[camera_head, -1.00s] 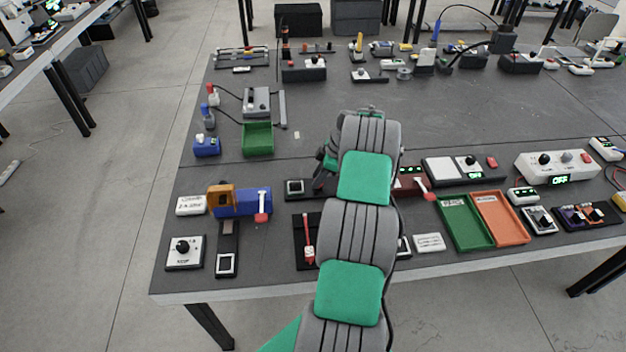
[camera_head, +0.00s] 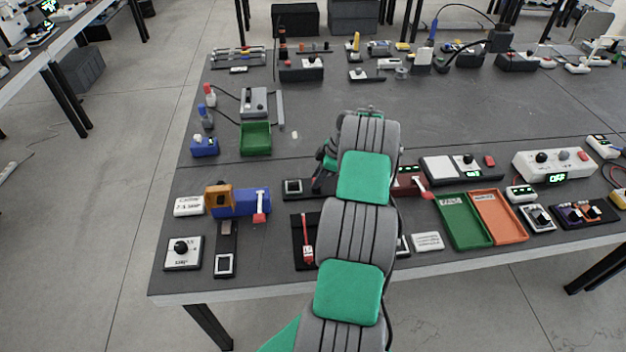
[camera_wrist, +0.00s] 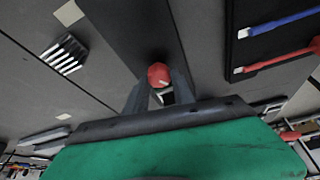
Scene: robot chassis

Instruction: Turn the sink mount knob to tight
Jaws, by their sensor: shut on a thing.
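A round red knob (camera_wrist: 158,75) shows at the upper middle of the wrist view, at the tips of my gripper (camera_wrist: 159,94). The two grey fingers are closed on it from either side. A small pale mark shows on or beside its lower edge; I cannot read which way the knob points. In the head view my arm hides the knob and most of my gripper. No tight or loose label can be read.
In the wrist view, a finned silver block (camera_wrist: 64,54) lies to the left and a dark tray with blue and red tools (camera_wrist: 275,45) to the right. In the head view, a green tray (camera_head: 465,221) and an orange tray (camera_head: 499,216) stand right of my arm.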

